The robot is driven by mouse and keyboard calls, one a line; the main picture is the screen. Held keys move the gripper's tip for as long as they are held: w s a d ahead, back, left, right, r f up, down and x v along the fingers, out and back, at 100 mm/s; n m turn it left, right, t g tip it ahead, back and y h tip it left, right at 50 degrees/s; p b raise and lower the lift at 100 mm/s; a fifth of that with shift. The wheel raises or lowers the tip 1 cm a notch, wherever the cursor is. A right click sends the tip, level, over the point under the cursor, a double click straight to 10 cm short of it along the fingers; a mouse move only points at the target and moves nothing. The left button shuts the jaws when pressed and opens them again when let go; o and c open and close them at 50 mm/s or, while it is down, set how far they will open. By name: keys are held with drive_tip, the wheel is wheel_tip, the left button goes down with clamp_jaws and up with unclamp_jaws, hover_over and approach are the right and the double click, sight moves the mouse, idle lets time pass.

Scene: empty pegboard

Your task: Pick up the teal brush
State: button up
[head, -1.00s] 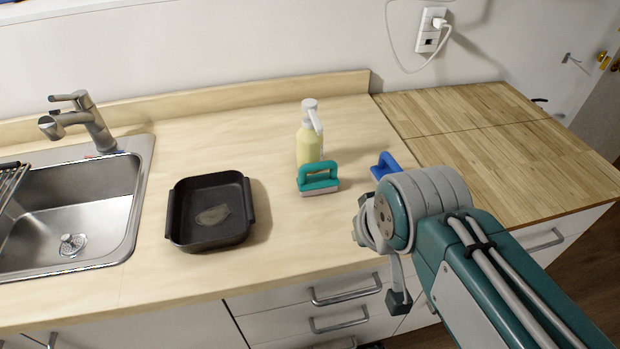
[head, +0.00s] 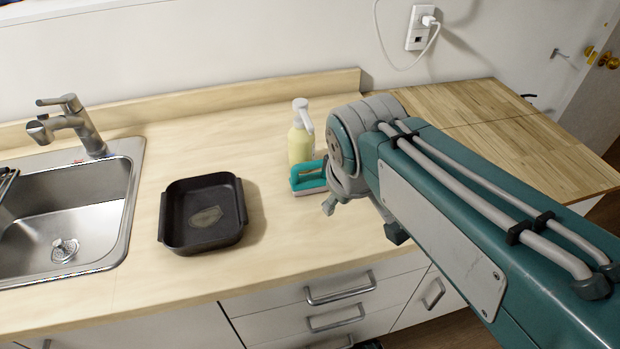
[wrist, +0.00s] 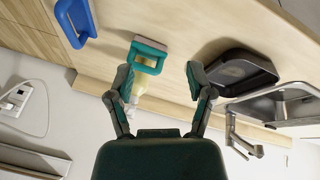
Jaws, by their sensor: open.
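The teal brush (head: 306,178) stands on the counter in front of the spray bottle, its handle loop up and its pale base down. My arm covers its right end in the head view. In the wrist view, which is turned upside down, the teal brush (wrist: 150,58) shows whole, beyond and between my fingertips. My gripper (wrist: 160,76) is open and empty, its two fingers spread wide. In the head view its fingertips show only partly below my wrist, to the right of the brush. I see no contact with the brush.
A yellow spray bottle (head: 301,142) stands just behind the brush. A blue-handled brush (wrist: 74,18) lies to one side, hidden by my arm in the head view. A black pan (head: 203,212) and the sink (head: 62,225) are to the left. Counter between pan and brush is clear.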

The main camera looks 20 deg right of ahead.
drive_tip(key=w+a+n+g+h, duration=0.2)
drive_tip(key=w+n, duration=0.5)
drive_tip(key=w, duration=0.3)
drive_tip(key=n+h, duration=0.2)
drive_tip(key=n, duration=0.4)
approach(305, 164)
drive_tip(key=x, duration=0.6)
drive_tip(key=shift+s+f, duration=0.1)
drive_tip(key=shift+s, duration=0.2)
drive_tip(key=shift+w+x, duration=0.15)
drive_tip(key=shift+x, duration=1.25)
drive_tip(key=shift+w+x, duration=0.15)
drive_tip(key=shift+x, duration=1.25)
clamp_jaws()
